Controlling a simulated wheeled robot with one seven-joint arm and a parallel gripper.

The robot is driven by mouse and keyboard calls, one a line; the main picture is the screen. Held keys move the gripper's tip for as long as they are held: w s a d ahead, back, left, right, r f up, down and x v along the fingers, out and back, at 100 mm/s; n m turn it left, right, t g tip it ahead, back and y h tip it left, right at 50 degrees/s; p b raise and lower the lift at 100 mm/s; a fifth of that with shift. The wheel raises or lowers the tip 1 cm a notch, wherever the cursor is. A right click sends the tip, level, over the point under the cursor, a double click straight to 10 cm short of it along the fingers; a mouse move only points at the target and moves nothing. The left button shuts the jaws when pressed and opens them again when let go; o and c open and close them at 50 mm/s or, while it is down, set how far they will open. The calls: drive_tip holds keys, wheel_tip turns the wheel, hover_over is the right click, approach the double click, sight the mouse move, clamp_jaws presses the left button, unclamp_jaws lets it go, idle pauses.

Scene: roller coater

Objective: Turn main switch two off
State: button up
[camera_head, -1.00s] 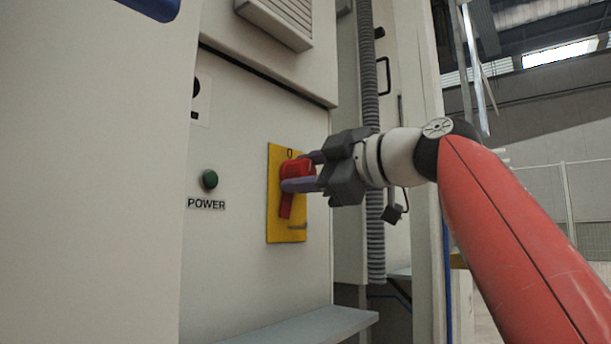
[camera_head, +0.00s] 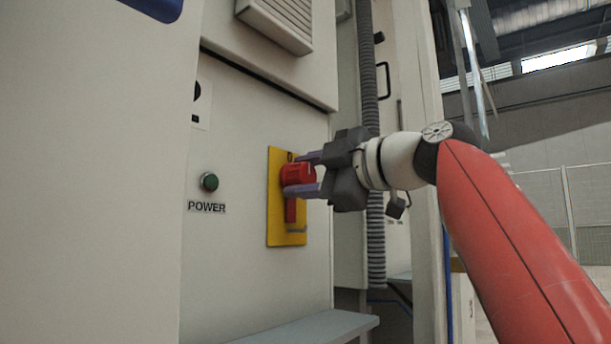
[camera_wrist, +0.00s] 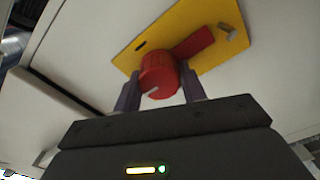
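The main switch is a red rotary knob with a flat handle arm (camera_head: 291,210) on a yellow plate (camera_head: 273,225), fixed to the cabinet front. The handle arm points straight down in the head view. In the wrist view, the round red knob (camera_wrist: 160,74) sits between the fingers, and its arm runs to the upper right over the yellow plate (camera_wrist: 182,26). My gripper (camera_head: 303,174) is closed around the knob, one finger above and one below; it also shows in the wrist view (camera_wrist: 160,90). The lower finger hides part of the knob. A "0" mark at the plate's top is partly visible.
A green POWER button (camera_head: 209,182) sits left of the plate. A vent box (camera_head: 280,22) is above and a grey ledge (camera_head: 310,327) below. A ribbed grey conduit (camera_head: 369,80) runs vertically behind my gripper. The panel between button and plate is clear.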

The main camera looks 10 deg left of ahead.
drive_tip(key=o, duration=0.4)
drive_tip(key=shift+o, duration=0.2)
drive_tip(key=b+v, duration=0.2)
drive_tip(key=v, duration=0.5)
drive_tip(key=shift+s+d, duration=0.2)
drive_tip(key=shift+d, duration=0.15)
